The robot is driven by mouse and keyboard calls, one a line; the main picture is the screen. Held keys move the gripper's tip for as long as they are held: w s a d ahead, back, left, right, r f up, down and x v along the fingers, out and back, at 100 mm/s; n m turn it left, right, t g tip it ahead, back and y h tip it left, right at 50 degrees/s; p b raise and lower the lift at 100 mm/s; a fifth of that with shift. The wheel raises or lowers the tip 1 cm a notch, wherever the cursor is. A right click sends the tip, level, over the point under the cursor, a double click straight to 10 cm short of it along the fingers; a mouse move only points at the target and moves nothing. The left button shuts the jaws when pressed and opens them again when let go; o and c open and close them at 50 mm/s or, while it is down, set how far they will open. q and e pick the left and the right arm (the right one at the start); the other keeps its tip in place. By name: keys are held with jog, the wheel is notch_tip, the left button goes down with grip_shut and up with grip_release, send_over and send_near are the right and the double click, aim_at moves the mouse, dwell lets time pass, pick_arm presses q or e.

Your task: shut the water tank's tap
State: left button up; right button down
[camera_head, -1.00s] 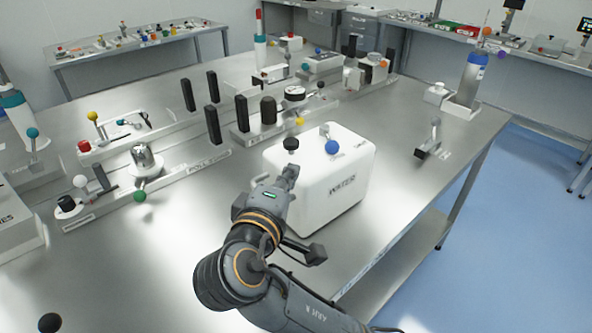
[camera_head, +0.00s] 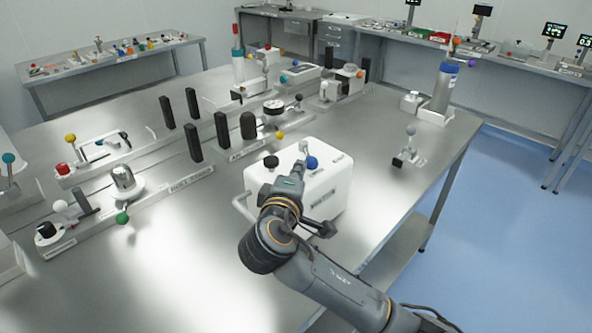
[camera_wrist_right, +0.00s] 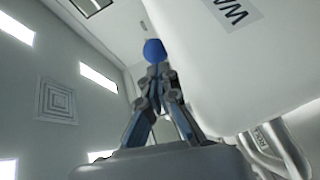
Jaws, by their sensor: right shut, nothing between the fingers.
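The white water tank (camera_head: 325,192) stands near the table's right edge, partly hidden by my right arm. Its tap has a blue ball knob (camera_head: 311,162) on top of the tank's front side. My right gripper (camera_head: 298,168) is at the tank's front upper edge, just left of and below the blue ball. In the right wrist view the fingers (camera_wrist_right: 158,74) are shut and empty, with the blue ball (camera_wrist_right: 155,50) just past their tips. I cannot tell whether they touch it. The tank's white wall (camera_wrist_right: 245,75) fills the right side there. My left gripper is out of view.
A black cap (camera_head: 271,162) sits on the tank left of the ball, and a pale side handle (camera_head: 241,206) sticks out left. A small lever stand (camera_head: 408,150) is to the right. Fixtures with black posts (camera_head: 193,142) stand behind and left.

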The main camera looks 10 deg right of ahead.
jog(key=shift+d, duration=0.15)
jog(key=shift+s+d+n+t+y+p, duration=0.15)
jog(key=shift+d+n+t+y+p, duration=0.2)
jog(key=shift+y, duration=0.25)
jog(key=shift+n, duration=0.25)
jog(key=shift+s+d+y+p, duration=0.1)
jog(key=shift+d+y+p, duration=0.2)
jog(key=shift+y, duration=0.2)
jog(key=shift+s+d+r+n+t+y+p, duration=0.15)
jog(key=shift+d+n+t+y+p, duration=0.1)
jog(key=shift+d+n+y+p, duration=0.5)
jog(key=d+n+y+p, duration=0.2)
jog(key=n+y, duration=0.1)
jog(key=y, duration=0.1)
jog(key=w+d+n+y+p, duration=0.1)
jog(key=d+n+y, duration=0.2)
jog(key=y, duration=0.1)
jog(key=shift+w+d+y+p, duration=0.15)
jog(key=shift+d+y+p, duration=0.2)
jog(key=shift+w+d+n+g+y, duration=0.15)
jog(key=shift+d+n+g+y, duration=0.15)
jog(key=shift+n+g+y, duration=0.15)
jog(key=shift+w+d+p, duration=0.6)
jog(key=shift+d+p, duration=0.05)
jog(key=shift+p, duration=0.05)
jog(key=shift+w+d, duration=0.2)
